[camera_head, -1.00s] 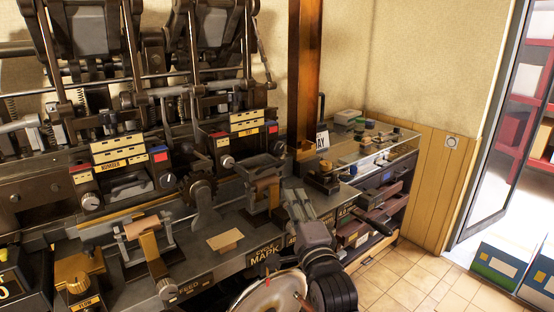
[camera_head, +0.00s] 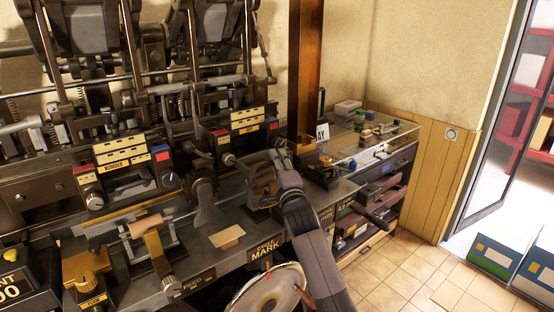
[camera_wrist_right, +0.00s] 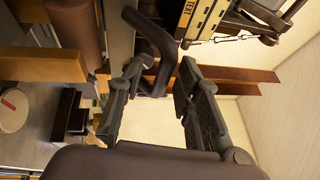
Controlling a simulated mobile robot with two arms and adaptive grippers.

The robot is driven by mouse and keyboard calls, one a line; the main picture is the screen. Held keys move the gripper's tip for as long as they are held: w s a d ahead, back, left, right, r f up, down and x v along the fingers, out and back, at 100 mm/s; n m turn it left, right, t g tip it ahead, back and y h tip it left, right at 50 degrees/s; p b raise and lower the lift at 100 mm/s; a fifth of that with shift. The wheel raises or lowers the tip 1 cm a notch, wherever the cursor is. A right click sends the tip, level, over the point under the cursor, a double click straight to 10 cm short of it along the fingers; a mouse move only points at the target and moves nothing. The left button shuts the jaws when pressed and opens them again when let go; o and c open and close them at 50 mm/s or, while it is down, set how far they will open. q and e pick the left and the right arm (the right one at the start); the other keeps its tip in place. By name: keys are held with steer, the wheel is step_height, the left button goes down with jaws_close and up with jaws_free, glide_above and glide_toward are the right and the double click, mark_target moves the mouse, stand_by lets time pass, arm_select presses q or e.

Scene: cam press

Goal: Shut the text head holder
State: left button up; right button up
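The text head (camera_head: 240,135) is the right-hand press unit, with yellow label plates and red and blue blocks. Its TEXT label (camera_wrist_right: 188,14) shows at the top of the right wrist view. Below the head in the head view is a dark holder part (camera_head: 262,188), partly hidden by my right gripper (camera_head: 280,162). In the right wrist view my right gripper (camera_wrist_right: 160,85) is open. A dark bent handle (camera_wrist_right: 155,42) reaches down between its fingertips; I cannot tell whether they touch it. My left gripper is not in view.
The number head (camera_head: 125,165) stands left. A brown post (camera_head: 303,70) rises just behind the gripper. A glass-topped bench (camera_head: 365,140) with small items stands right.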

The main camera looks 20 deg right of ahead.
steer(key=shift+w, duration=0.4)
jaws_close()
stand_by(0.7)
